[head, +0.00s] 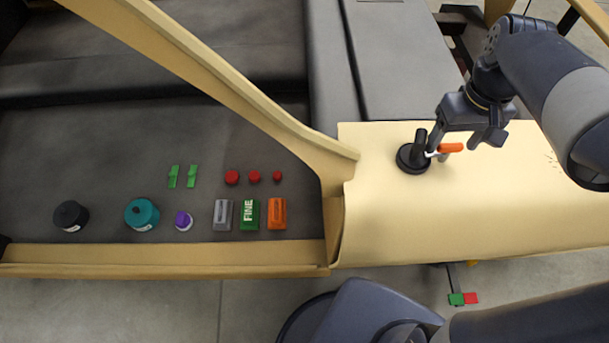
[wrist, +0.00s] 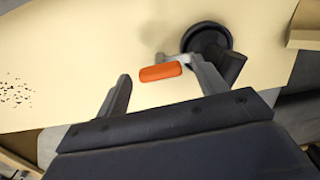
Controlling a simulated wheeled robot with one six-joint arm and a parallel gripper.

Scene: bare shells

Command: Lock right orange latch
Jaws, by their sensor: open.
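The orange latch (head: 450,148) is a small orange handle on a pale metal arm, joined to a round black base with an upright black post (head: 413,157) on the tan panel (head: 400,220). In the wrist view the orange latch (wrist: 161,72) lies between and just beyond my two fingers, nearer the right one. The black base (wrist: 207,40) is behind the right finger there, partly hidden by it. My gripper (head: 468,142) is open and empty, with its fingers over the latch area; it also shows in the wrist view (wrist: 160,88). I cannot tell whether the fingers touch the latch.
Left of a tan frame beam (head: 240,90), a dark tray floor holds a black jar (head: 70,216), a teal jar (head: 141,213), a purple-topped item (head: 183,220), and several small blocks and red caps. The tan panel is clear in front of the latch.

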